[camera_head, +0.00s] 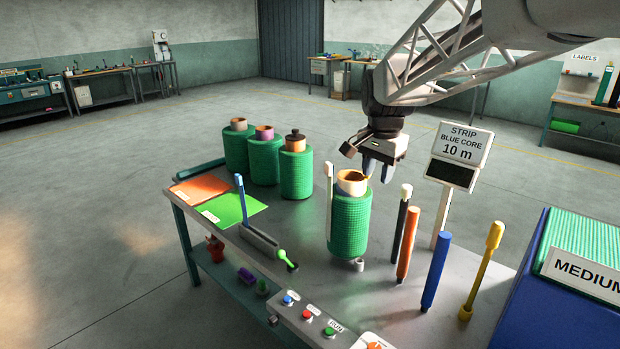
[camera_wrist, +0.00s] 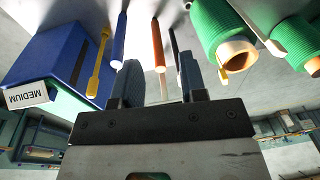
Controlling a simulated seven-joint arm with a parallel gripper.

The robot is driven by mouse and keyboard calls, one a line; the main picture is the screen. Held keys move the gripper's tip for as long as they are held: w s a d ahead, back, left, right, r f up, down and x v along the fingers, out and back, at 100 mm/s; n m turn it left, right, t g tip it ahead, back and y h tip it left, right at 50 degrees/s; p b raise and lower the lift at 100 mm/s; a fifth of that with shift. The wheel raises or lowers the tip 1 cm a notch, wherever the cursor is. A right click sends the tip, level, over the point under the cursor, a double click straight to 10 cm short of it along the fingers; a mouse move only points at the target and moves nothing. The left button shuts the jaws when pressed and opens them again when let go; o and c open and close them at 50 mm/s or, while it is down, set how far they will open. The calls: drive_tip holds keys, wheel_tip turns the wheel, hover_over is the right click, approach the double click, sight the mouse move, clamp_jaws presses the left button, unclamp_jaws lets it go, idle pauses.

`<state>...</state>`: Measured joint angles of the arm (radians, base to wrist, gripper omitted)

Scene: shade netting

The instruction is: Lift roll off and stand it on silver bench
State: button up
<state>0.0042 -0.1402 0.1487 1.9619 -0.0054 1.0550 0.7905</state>
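A green netting roll (camera_head: 349,222) with a tan core stands upright at the middle of the silver bench (camera_head: 300,222), a pale upright post close at its left. My gripper (camera_head: 378,170) is above and just right of the roll's top, apart from it as far as I can tell. Its fingers are spread with nothing between them. In the wrist view the fingers of my gripper (camera_wrist: 160,84) show apart, and the green roll (camera_wrist: 215,28) with its tan core end lies to their right. Whether the roll sits on a spindle is hidden.
Several rods, black, orange (camera_head: 408,243), blue (camera_head: 436,270) and yellow (camera_head: 483,268), stand right of the roll. A sign (camera_head: 463,144) reads "STRIP BLUE CORE 10 m". Three green rolls (camera_head: 263,160) stand at the back left. A blue "MEDIUM" box (camera_head: 525,290) stands at right.

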drive_tip(key=w+f+m, duration=0.3)
drive_tip(key=w+m, duration=0.1)
drive_tip(key=w, duration=1.2)
drive_tip(key=m+g, duration=0.1)
drive_tip(key=m, duration=0.4)
hover_over(349, 177)
wheel_tip(349, 177, down, 7)
drive_tip(key=shift+w+f, duration=0.15)
drive_tip(key=shift+f, duration=0.1)
drive_tip(key=shift+f, duration=1.25)
drive_tip(key=shift+f, duration=0.1)
drive_tip(key=shift+f, duration=2.5)
drive_tip(key=shift+c, duration=0.3)
